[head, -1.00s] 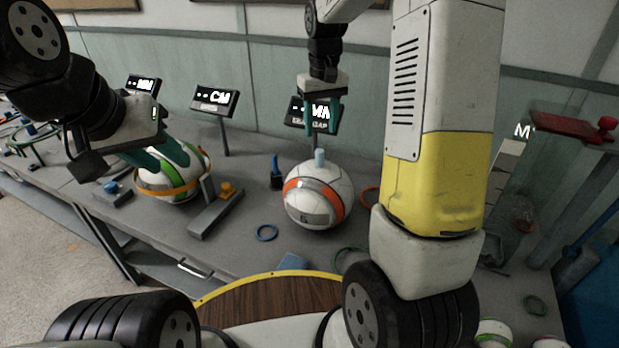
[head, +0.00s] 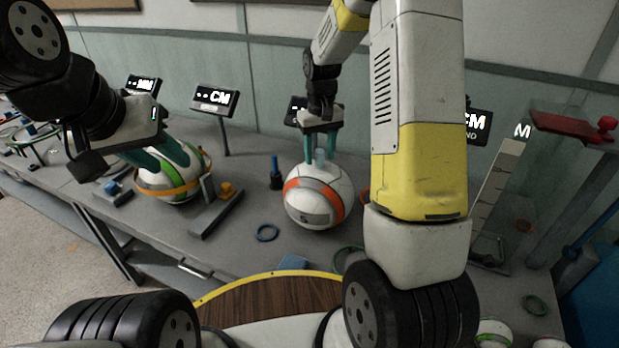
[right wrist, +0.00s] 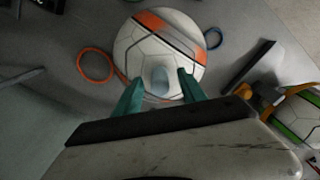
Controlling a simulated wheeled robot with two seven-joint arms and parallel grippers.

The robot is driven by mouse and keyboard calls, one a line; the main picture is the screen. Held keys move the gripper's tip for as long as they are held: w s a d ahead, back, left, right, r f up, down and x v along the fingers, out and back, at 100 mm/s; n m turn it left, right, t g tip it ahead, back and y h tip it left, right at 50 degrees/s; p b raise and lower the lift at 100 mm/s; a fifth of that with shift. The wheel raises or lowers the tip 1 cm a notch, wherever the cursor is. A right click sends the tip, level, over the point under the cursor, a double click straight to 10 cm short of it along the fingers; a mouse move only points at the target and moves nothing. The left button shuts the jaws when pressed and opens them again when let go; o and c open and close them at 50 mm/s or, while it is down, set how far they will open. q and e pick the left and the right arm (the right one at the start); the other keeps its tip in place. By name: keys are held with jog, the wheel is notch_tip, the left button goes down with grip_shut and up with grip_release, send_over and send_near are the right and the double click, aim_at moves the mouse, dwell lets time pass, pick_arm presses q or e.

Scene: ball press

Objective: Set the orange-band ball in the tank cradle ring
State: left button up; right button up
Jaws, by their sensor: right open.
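The orange-band ball (head: 318,203), white with an orange and grey band, sits on the grey bench; it also fills the upper middle of the right wrist view (right wrist: 155,42). I cannot make out the tank cradle ring.
A blue ring (head: 267,233) lies in front of the orange-band ball. An orange ring (right wrist: 95,65) lies beside it. A grey bracket (head: 215,212) stands between the balls.

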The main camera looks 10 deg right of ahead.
jog(key=shift+c, duration=0.2)
grip_shut()
jog(key=shift+r, duration=0.1)
dwell(1.0)
